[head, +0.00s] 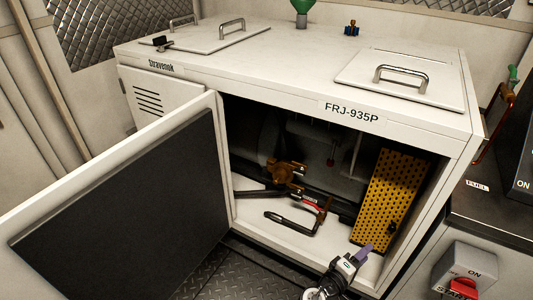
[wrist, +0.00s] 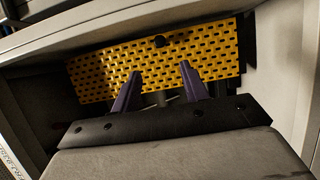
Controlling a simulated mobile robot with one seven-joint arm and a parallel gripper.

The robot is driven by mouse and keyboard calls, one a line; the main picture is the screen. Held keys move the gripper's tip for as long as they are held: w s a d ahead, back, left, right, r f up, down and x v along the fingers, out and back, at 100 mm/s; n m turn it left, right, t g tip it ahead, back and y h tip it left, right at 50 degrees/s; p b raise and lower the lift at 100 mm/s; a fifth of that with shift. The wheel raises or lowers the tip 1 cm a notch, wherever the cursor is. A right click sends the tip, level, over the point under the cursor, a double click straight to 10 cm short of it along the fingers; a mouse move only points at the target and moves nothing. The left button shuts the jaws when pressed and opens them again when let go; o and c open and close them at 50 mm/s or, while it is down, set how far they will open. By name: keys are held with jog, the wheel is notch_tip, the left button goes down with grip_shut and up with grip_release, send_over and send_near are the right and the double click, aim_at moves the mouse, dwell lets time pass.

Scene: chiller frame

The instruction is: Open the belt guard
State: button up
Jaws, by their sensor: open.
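The belt guard (head: 393,195) is a yellow perforated panel inside the right part of the open cabinet. It stands upright with a slight lean. My gripper (head: 366,252) is at the cabinet's lower front edge, below the guard. In the wrist view my gripper (wrist: 160,72) has its two purple fingers apart and nothing between them. The fingers overlap the guard in the picture; I cannot tell whether they touch it. What lies behind the guard is hidden.
The large cabinet door (head: 125,215) stands open at the left. Brass and black pipe parts (head: 288,172) and a black-handled tool (head: 300,220) are on the cabinet floor left of the guard. A switch box (head: 468,270) stands at the lower right.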

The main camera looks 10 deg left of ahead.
jog(key=w+a+r+t+y, duration=0.2)
jog(key=a+r+y, duration=0.2)
jog(key=a+r, duration=0.5)
jog(key=w+a+r+t+y+p, duration=0.1)
jog(key=w+a+r+t+y, duration=0.1)
jog(key=a+r, duration=0.7)
jog(key=w+a+r+t+y, duration=0.2)
jog(key=a+r+t+y, duration=0.2)
jog(key=a+r+y, duration=0.3)
jog(key=shift+w+a+r+p, duration=0.3)
jog(key=shift+a+r, duration=1.25)
jog(key=shift+a, duration=1)
